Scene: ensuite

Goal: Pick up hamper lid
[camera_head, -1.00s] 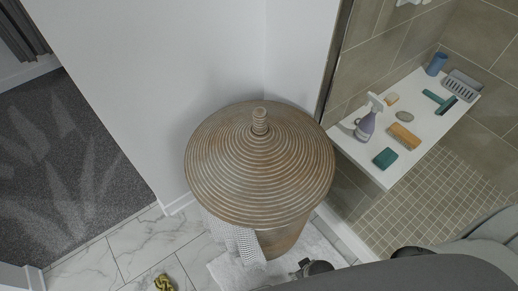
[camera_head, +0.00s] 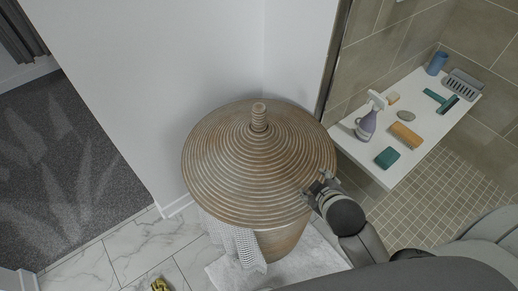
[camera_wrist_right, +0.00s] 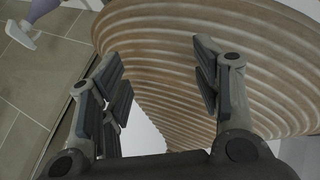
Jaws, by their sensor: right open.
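The hamper lid (camera_head: 230,165) is a wide, cone-shaped, ribbed brown lid with a round knob (camera_head: 259,117) on top. It sits on the hamper (camera_head: 283,238), whose lower side shows beneath it. My right gripper (camera_head: 316,186) is at the lid's right front edge in the head view. In the right wrist view the open fingers (camera_wrist_right: 160,85) are apart in front of the ribbed lid (camera_wrist_right: 165,65), with nothing seen held between them. Whether a finger touches the lid is unclear. My left gripper is not in view.
A white bench (camera_head: 435,125) at right holds a spray bottle (camera_head: 368,120), an orange bar (camera_head: 406,135), a green block (camera_head: 387,157) and other bath items. White walls stand close behind the lid. A waffle cloth (camera_head: 240,243) hangs at the hamper's front. A yellow item (camera_head: 159,285) lies on the floor.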

